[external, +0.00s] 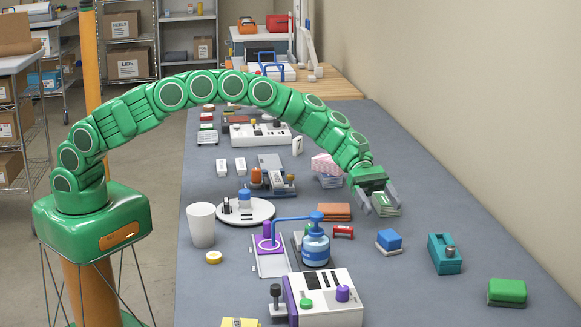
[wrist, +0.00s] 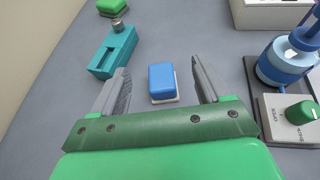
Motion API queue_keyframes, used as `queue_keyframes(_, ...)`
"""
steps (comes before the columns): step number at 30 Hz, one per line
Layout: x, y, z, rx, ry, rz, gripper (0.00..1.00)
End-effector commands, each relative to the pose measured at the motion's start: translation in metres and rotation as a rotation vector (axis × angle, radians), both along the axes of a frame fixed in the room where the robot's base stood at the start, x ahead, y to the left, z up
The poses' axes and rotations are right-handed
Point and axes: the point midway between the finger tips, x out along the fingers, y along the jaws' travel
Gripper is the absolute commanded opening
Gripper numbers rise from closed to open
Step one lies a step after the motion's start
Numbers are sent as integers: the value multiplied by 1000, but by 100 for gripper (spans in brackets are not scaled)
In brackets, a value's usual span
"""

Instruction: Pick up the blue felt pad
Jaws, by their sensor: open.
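The blue felt pad (external: 389,238) is a small blue block on a pale base, lying on the grey table. In the wrist view the blue pad (wrist: 162,80) appears between and beyond the fingertips, with nothing touching it. My gripper (external: 382,207) is open and empty, held above the table behind the pad in the external view. Its two grey fingers also show in the wrist view, where the gripper (wrist: 160,82) spans wider than the pad.
A teal device (external: 444,255) and a green block (external: 507,292) sit to the pad's right. A blue pump bottle (external: 316,245), a red piece (external: 343,231) and a white control box (external: 325,298) stand to its left. The table around the pad is clear.

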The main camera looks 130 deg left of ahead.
Motion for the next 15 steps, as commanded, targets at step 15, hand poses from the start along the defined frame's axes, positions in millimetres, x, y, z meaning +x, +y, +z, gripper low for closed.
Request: queue_keyframes(15,8,-5,-56,1,0,0,77)
